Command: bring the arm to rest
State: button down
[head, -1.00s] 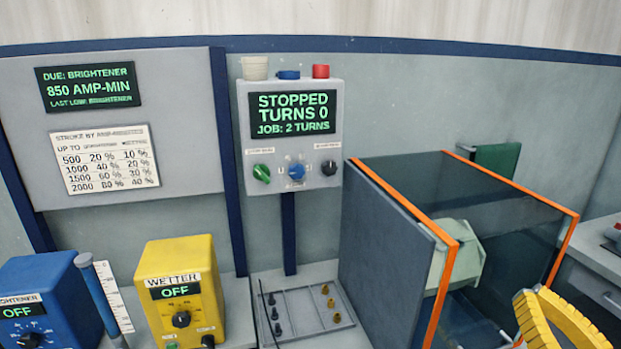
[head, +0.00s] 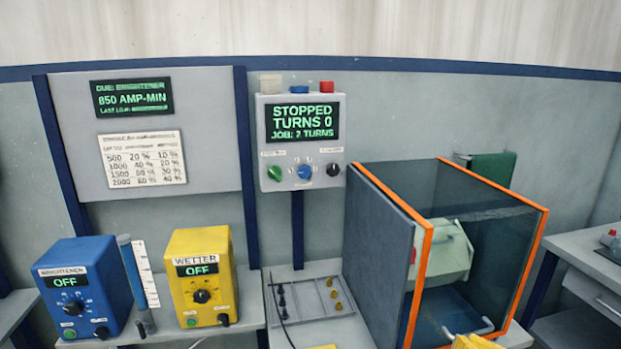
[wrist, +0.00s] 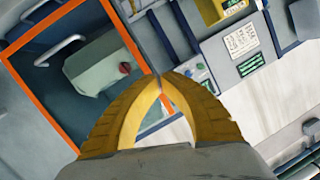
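My gripper (wrist: 159,80) shows in the wrist view as two yellow ribbed fingers whose tips meet. No object shows between them; only background is seen through the gap. In the head view, a bit of yellow (head: 475,342) shows at the bottom edge in front of the orange-edged tank, likely part of my gripper; most of my arm is out of frame. In the wrist view, the gripper appears in front of the tank's orange frame (wrist: 28,37) and the pale green barrel (wrist: 105,66). I cannot tell its exact distance from them.
The orange-edged tank (head: 422,270) holds a pale green barrel (head: 440,250). Left of it are a tray (head: 330,310) of small knobs, a yellow wetter box (head: 200,285) and a blue brightener box (head: 80,290). The control box (head: 300,160) reads stopped, turns 0.

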jog(key=s+a+f+g+h, duration=0.2)
jog(key=a+f+g+h, duration=0.3)
jog(key=a+g+h, duration=0.1)
jog(key=shift+s+a+m+g, duration=0.2)
jog(key=shift+s+m+g, duration=0.2)
jog(key=shift+g, duration=0.2)
